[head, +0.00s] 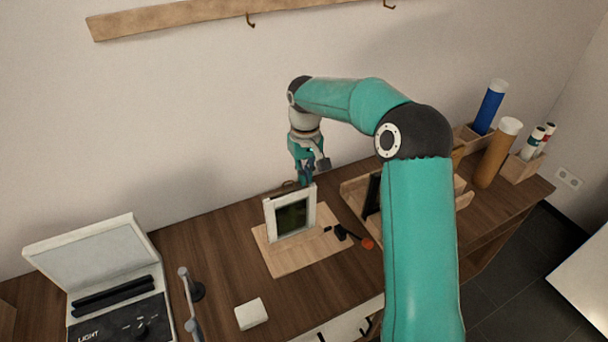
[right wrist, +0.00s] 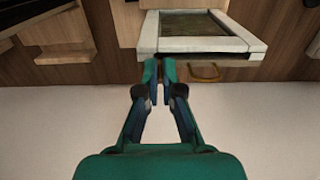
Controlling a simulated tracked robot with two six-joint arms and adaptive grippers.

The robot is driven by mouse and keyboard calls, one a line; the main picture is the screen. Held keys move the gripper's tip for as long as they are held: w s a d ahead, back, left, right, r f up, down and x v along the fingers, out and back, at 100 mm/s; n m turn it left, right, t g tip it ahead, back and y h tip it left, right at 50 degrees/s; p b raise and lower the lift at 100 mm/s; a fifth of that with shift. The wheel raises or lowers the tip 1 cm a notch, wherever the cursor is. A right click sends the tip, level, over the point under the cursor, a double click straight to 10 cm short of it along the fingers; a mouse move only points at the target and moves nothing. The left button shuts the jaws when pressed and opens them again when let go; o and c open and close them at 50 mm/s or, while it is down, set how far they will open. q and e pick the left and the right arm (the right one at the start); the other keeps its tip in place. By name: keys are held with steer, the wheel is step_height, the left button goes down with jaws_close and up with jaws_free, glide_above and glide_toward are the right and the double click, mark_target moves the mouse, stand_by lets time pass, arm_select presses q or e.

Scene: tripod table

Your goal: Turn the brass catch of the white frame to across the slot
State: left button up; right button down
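The white frame (head: 272,219) stands upright on a light wooden board, with a dark panel inside. It also shows in the right wrist view (right wrist: 200,44). My right gripper (head: 304,183) points down at the frame's top edge. In the right wrist view its fingertips (right wrist: 160,70) are close together at that edge, with a narrow gap between them. A brass-coloured loop (right wrist: 205,74) shows on the edge just right of the fingertips. I cannot make out a separate catch; the fingers may hide it. My left gripper is not in view.
The light wooden board (head: 284,264) lies on the brown table (head: 222,253). A small black item (head: 341,232) and a red-orange one (head: 367,243) lie right of the frame.

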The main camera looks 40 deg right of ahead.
steer(key=c, duration=1.3)
jaws_free()
steer(key=shift+c, duration=0.2)
steer(key=shift+r, duration=4)
